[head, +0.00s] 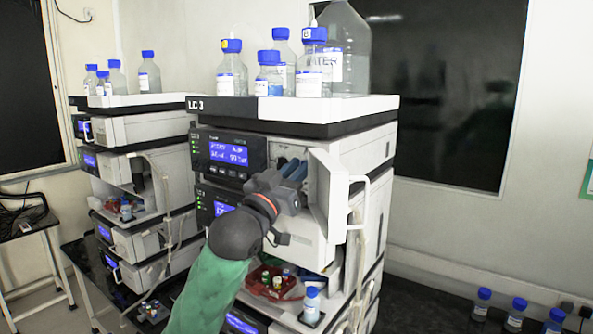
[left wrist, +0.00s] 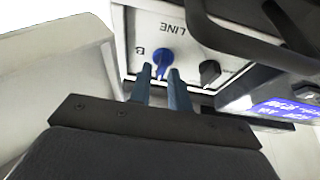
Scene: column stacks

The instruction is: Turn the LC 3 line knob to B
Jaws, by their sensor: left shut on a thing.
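The LC 3 stack (head: 195,104) stands in the middle of the head view. My left gripper (head: 292,170) reaches into its upper module, beside the blue displays. In the left wrist view a blue knob (left wrist: 163,60) sits on a pale panel under upside-down LINE lettering, with a B printed to its left. The fingertips of my left gripper (left wrist: 160,72) are on both sides of this knob and shut on it. The knob's pointer direction is not clear. In the head view the gripper hides the knob. My right gripper is not in view.
A dark knob (left wrist: 210,72) sits beside the blue one. An open white door (head: 328,190) with a handle stands just right of my gripper. Blue-capped bottles (head: 232,75) stand on top of the stack. Another stack (head: 145,130) is at the left.

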